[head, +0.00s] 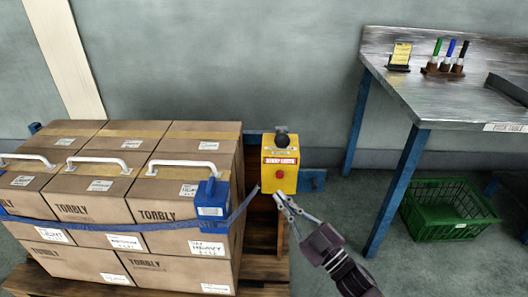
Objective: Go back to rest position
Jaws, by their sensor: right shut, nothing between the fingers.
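My right gripper (286,198) reaches in from the lower right, in the middle of the head view. Its thin fingers are shut with nothing between them. The fingertips are at the lower edge of a yellow box (280,180) with a red button and a dark knob on top; I cannot tell whether they touch it. My left gripper is not in view.
Strapped cardboard boxes (170,211) with white handles stand on a wooden pallet (262,272) at left. A metal table (440,85) with blue legs holds markers (449,58) at right. A green crate (448,212) is on the floor beneath it.

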